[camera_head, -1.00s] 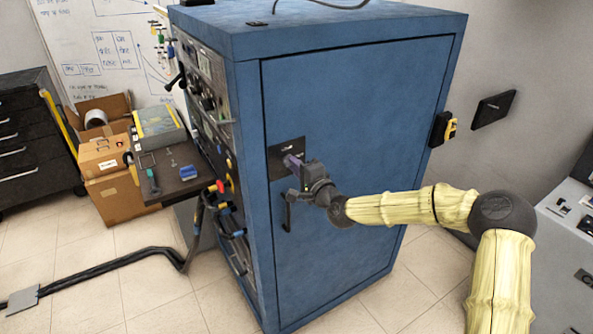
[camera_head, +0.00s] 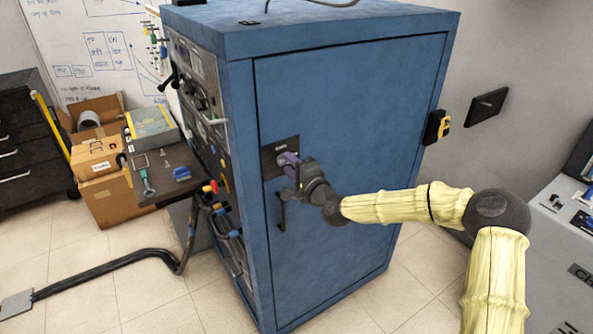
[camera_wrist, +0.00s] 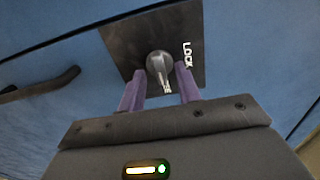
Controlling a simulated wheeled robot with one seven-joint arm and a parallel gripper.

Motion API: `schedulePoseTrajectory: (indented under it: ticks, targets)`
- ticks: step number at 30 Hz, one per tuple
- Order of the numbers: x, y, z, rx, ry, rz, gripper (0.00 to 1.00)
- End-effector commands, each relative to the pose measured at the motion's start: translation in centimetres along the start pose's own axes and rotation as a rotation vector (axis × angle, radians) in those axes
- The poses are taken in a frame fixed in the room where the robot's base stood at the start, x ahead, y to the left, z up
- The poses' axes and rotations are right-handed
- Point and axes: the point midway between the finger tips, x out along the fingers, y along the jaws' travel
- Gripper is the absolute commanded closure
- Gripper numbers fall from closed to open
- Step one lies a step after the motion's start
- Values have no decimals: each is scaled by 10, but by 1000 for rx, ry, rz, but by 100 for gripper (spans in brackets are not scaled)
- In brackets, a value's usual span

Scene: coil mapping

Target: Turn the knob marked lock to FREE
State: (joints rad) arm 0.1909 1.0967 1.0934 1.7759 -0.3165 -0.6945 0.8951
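The knob (camera_wrist: 160,66) is a round grey knob with a pointer ridge, on a dark plate (camera_wrist: 125,42) marked LOCK. In the wrist view its ridge points down and slightly right, towards small white lettering too small to read. The plate (camera_head: 268,165) also shows in the head view, on the blue cabinet door (camera_head: 350,130). My gripper (camera_wrist: 160,82) has its two purple fingers apart, one on each side of the knob, with gaps visible. In the head view my gripper (camera_head: 288,160) reaches the plate and hides the knob.
A dark door handle (camera_head: 282,210) is just below the plate; it also shows at left in the wrist view (camera_wrist: 40,87). A side table (camera_head: 165,175) with tools stands left of the cabinet (camera_head: 240,110). A cable (camera_head: 110,266) crosses the floor.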

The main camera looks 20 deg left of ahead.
Motion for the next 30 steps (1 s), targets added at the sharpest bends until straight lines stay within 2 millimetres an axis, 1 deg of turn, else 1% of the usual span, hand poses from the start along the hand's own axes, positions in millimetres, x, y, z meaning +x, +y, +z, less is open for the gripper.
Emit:
schedulePoseTrajectory:
  ticks: [5, 8, 14, 24, 30]
  targets:
    - [-10, 0, 0, -1, 0, 0, 66]
    - [-22, 1, -1, -1, 0, 1, 66]
    - [-55, 2, -1, -1, 1, 0, 66]
    - [-119, 2, -2, -1, 4, 1, 66]
    - [-153, 2, -2, 1, 4, 1, 66]
